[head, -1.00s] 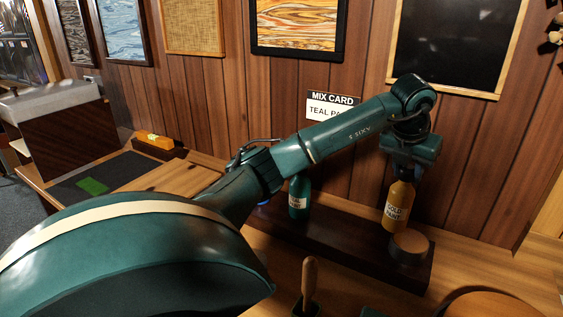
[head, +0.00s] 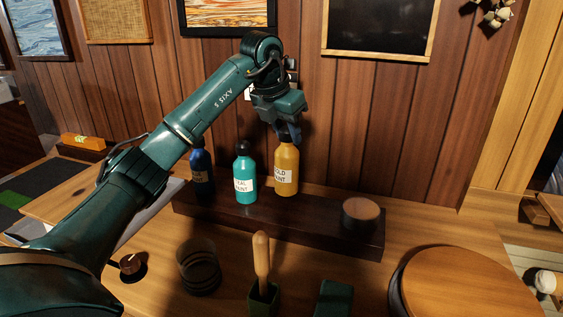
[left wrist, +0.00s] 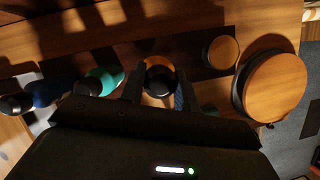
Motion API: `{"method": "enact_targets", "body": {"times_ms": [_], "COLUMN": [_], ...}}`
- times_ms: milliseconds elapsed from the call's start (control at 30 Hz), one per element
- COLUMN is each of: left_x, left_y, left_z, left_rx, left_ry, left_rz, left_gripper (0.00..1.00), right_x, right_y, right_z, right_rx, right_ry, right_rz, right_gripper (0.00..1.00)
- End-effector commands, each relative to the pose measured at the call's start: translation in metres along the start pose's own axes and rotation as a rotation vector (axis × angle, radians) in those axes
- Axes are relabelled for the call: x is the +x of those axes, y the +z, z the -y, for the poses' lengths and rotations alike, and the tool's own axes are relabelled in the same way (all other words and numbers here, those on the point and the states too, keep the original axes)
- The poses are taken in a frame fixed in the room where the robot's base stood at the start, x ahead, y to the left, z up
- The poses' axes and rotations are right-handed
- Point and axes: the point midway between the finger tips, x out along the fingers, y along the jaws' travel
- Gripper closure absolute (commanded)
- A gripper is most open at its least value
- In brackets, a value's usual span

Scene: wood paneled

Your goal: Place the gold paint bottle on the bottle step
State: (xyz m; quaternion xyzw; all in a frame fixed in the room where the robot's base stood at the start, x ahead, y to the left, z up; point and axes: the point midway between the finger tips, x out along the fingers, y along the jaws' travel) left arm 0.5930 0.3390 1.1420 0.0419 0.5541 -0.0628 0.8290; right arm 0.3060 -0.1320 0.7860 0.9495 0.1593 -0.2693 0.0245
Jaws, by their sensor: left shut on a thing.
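The gold paint bottle (head: 286,172) is upright at the dark wooden bottle step (head: 310,212), just right of the teal paint bottle (head: 245,182). My left gripper (head: 288,134) is shut on its top from above. The bottle's base is at the step's surface; I cannot tell if it touches. A blue bottle (head: 202,175) stands left of the teal one. In the left wrist view the gold bottle (left wrist: 158,82) shows from above between the fingers, with the teal bottle (left wrist: 103,80) to its left. My right gripper is not in view.
A round brown-topped pot (head: 360,215) stands at the step's right end, with bare step between it and the gold bottle. In front are a dark glass (head: 199,268), a wooden-handled tool (head: 262,258) in a holder, and a round wooden board (head: 470,280). The panelled wall is close behind.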

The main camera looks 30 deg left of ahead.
Motion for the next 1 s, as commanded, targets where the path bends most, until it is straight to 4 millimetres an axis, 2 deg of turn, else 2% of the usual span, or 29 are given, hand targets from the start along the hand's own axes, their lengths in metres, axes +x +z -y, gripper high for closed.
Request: {"method": "enact_targets", "body": {"times_ms": [400, 767, 800, 1000], "left_x": [0.043, 0.047, 0.047, 0.047], "left_y": [-0.018, -0.019, -0.020, -0.020], "left_z": [0.000, 0.000, 0.000, 0.000], "left_rx": [-0.002, -0.002, -0.002, -0.002], "left_ry": [0.000, 0.001, 0.001, 0.001], "left_rz": [0.004, 0.004, 0.002, 0.002], "left_gripper": [1.00, 1.00, 0.66, 0.50], "right_x": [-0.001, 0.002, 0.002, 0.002], "right_y": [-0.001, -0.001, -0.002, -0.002], "right_z": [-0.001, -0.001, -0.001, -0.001], "right_rx": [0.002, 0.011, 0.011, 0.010], "right_ry": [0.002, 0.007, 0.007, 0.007], "right_rz": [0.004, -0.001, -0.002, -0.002], "right_gripper": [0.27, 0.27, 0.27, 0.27]}}
